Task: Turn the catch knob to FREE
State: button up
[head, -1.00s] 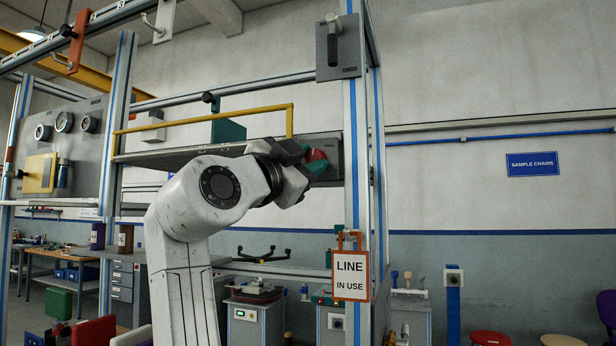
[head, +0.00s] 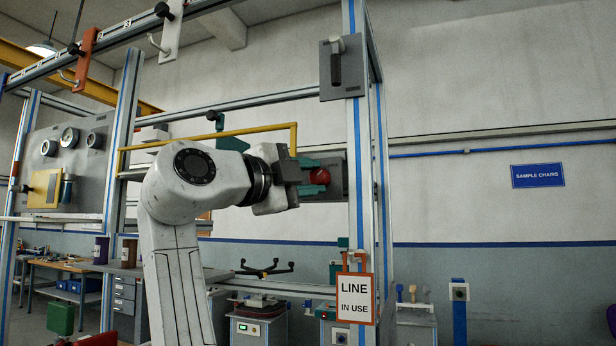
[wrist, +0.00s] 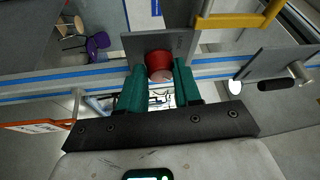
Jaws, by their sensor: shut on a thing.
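A round red knob (head: 321,176) sits on a grey plate (head: 338,180) fixed by the blue-striped upright. My gripper (head: 316,176) has teal fingers, one above and one below the knob in the head view. In the wrist view my gripper (wrist: 159,76) has a finger on each side of the knob and is shut on it. The word FREE is not readable in either view.
A yellow rail (head: 215,136) runs just above my arm. A second grey plate with a dark handle (head: 336,65) is higher on the same upright (head: 361,200). A LINE IN USE sign (head: 356,299) hangs below.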

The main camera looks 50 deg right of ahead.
dwell(0.4)
jog(key=o, duration=1)
jog(key=shift+o, duration=0.2)
jog(key=shift+a, duration=0.1)
jog(key=a+f+b, duration=0.1)
jog(key=a, duration=0.9)
jog(key=shift+w+a+f+b, duration=0.25)
jog(key=shift+a+b, duration=0.05)
